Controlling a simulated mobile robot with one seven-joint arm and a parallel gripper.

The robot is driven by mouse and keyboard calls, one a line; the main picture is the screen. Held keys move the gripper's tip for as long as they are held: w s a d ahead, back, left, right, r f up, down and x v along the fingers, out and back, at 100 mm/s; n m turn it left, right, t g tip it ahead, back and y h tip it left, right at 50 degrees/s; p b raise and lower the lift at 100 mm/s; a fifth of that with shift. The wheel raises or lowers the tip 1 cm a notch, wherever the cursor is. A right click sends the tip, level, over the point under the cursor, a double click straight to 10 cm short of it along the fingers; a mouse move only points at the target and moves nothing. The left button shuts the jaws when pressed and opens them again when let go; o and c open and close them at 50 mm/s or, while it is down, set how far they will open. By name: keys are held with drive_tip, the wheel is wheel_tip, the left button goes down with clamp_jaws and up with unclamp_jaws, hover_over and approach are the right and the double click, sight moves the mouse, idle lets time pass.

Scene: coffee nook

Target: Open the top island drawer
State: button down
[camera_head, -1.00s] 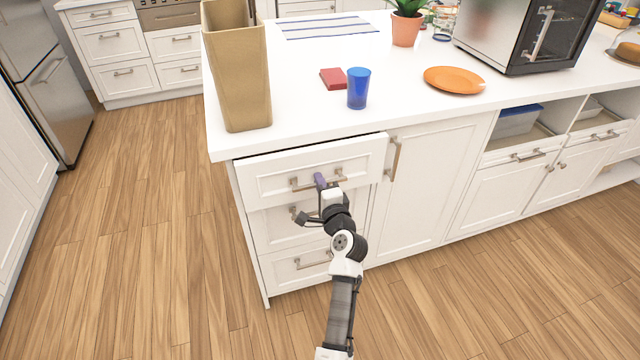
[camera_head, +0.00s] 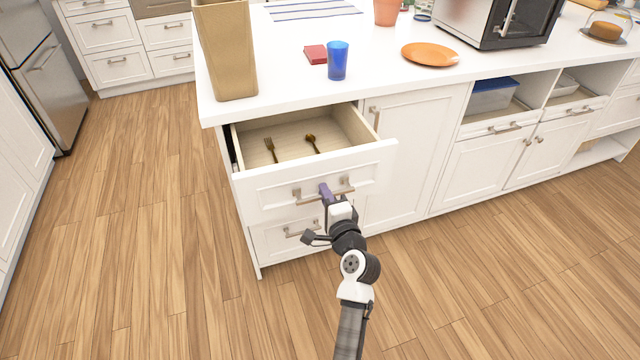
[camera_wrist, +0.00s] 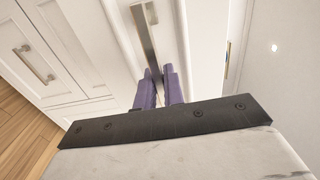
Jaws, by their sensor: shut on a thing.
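The top island drawer (camera_head: 268,188) is pulled well out from the white island, and its wooden inside shows in the head view. A fork (camera_head: 271,150) and a spoon (camera_head: 312,143) lie in it, apart from each other. My gripper (camera_head: 326,190) is at the drawer front, shut on the bar handle (camera_head: 308,197). In the wrist view the purple fingers (camera_wrist: 159,88) sit on either side of the metal handle (camera_wrist: 147,38). The fingers hide part of the handle.
On the island top (camera_head: 290,85) stand a tan bin (camera_head: 227,50), a blue cup (camera_head: 338,60), a red block (camera_head: 316,54), an orange plate (camera_head: 430,54) and a microwave (camera_head: 495,22). The wood floor (camera_head: 150,230) left of the island is clear.

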drive_tip(key=shift+v, duration=1.65)
drive_tip(key=c, duration=1.5)
unclamp_jaws()
drive_tip(key=shift+s, duration=0.1)
